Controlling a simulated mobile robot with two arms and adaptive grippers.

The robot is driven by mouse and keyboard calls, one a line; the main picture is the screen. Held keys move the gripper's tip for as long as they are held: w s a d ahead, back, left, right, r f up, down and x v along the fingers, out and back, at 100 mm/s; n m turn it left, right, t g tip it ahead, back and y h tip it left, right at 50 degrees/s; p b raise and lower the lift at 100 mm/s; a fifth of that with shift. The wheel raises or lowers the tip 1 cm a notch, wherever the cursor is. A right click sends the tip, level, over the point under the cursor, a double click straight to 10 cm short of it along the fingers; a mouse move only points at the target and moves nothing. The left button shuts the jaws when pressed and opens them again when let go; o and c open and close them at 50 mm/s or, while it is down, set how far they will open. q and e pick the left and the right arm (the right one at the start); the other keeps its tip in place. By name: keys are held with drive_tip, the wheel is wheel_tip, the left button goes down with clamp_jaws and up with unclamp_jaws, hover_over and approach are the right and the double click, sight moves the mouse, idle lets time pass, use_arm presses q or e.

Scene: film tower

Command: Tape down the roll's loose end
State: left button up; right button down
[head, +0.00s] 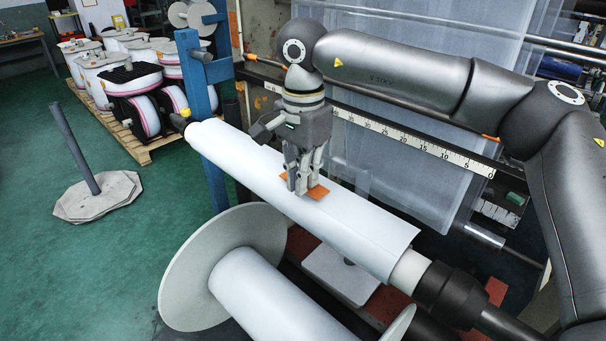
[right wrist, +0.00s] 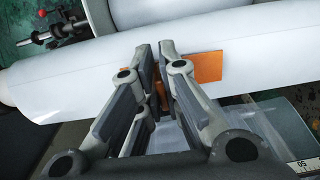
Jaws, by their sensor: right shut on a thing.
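The white film roll (head: 350,225) lies across the middle of the head view on a shaft, running from upper left to lower right. It also fills the upper part of the right wrist view (right wrist: 75,75). My right gripper (head: 302,190) points down at the roll's upper side. It is shut on an orange piece of tape (head: 318,192), which sticks out beyond the fingers and lies against or just over the film; I cannot tell if it touches. The tape also shows in the right wrist view (right wrist: 208,67). My left gripper is not in view.
A lower roll with a large round flange (head: 180,285) stands in front. A ruler bar (head: 400,135) and a hanging film sheet (head: 400,80) are behind. A blue post (head: 205,120) stands at the roll's left end. Wrapped reels on a pallet (head: 140,152) stand at the far left.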

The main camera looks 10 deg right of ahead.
drive_tip(key=shift+f+b, duration=0.3)
drive_tip(key=shift+f, duration=0.25)
idle(0.9)
drive_tip(key=c, duration=1.5)
unclamp_jaws()
drive_tip(key=shift+c, duration=0.2)
